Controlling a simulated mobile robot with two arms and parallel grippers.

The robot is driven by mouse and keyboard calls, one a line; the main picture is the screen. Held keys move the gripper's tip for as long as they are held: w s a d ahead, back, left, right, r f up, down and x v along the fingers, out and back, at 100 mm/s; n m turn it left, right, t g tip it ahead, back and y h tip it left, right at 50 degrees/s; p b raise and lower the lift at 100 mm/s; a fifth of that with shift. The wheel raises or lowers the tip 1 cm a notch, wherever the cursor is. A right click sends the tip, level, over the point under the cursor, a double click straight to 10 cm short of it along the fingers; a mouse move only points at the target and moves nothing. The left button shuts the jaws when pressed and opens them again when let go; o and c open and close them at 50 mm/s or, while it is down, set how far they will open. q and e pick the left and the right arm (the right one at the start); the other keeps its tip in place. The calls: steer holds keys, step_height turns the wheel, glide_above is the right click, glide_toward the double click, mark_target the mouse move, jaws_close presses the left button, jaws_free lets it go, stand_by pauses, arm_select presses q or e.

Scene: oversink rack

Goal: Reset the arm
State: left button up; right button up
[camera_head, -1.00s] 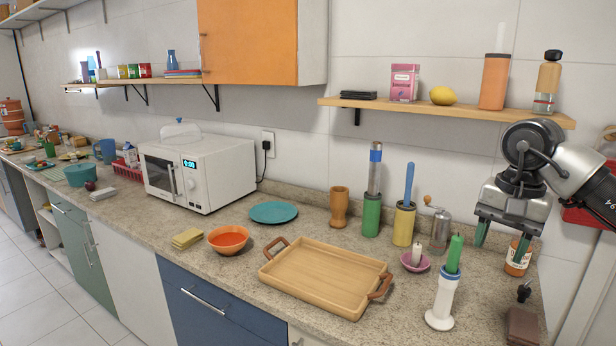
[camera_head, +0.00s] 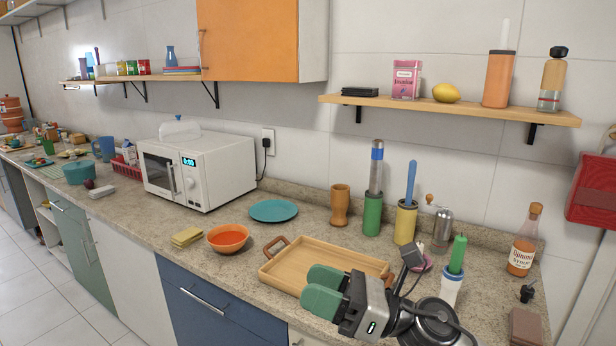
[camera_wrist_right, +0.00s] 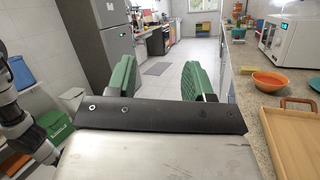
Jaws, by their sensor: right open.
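My right gripper (camera_head: 324,289) is at the bottom of the head view, in front of the wooden tray and covering its front right part. Its two green fingers are apart and empty. In the right wrist view the fingers (camera_wrist_right: 158,78) stand wide apart, with only the open room and floor between them. The tray (camera_head: 292,262) also shows at the right of the wrist view (camera_wrist_right: 295,140). My left gripper is in neither view.
An orange bowl (camera_head: 228,239), teal plate (camera_head: 274,210) and yellow sponges (camera_head: 187,237) are left of the tray. A green candle in a white holder (camera_head: 452,287), a syrup bottle (camera_head: 521,252) and a pepper mill (camera_head: 443,228) are right. A wooden shelf (camera_head: 450,107) hangs above.

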steer(key=s+d+f+n+t+h, duration=0.2)
steer(key=d+f+n+t+h, duration=0.5)
steer(key=n, duration=1)
steer(key=s+d+f+n+t+h, duration=0.1)
steer(key=d+f+n+t+h, duration=0.3)
steer(key=d+f+n+h, duration=0.75)
steer(key=s+f+m+g+h, duration=0.1)
steer(key=s+f+m+g, duration=0.1)
steer(key=s+f+g, duration=0.65)
steer(key=s+f+m+g+h, duration=0.1)
steer(key=s+f+m+g, duration=0.3)
steer(key=s, duration=0.8)
step_height(320, 180, down, 28)
steer(key=s+n, duration=0.1)
steer(key=n, duration=0.2)
steer(key=s+d+f+g, duration=0.2)
steer(key=s+d+f, duration=0.1)
steer(key=s+f, duration=1.1)
steer(key=shift+s+d+f, duration=0.2)
steer(key=shift+s+f, duration=0.15)
steer(key=shift+s, duration=0.65)
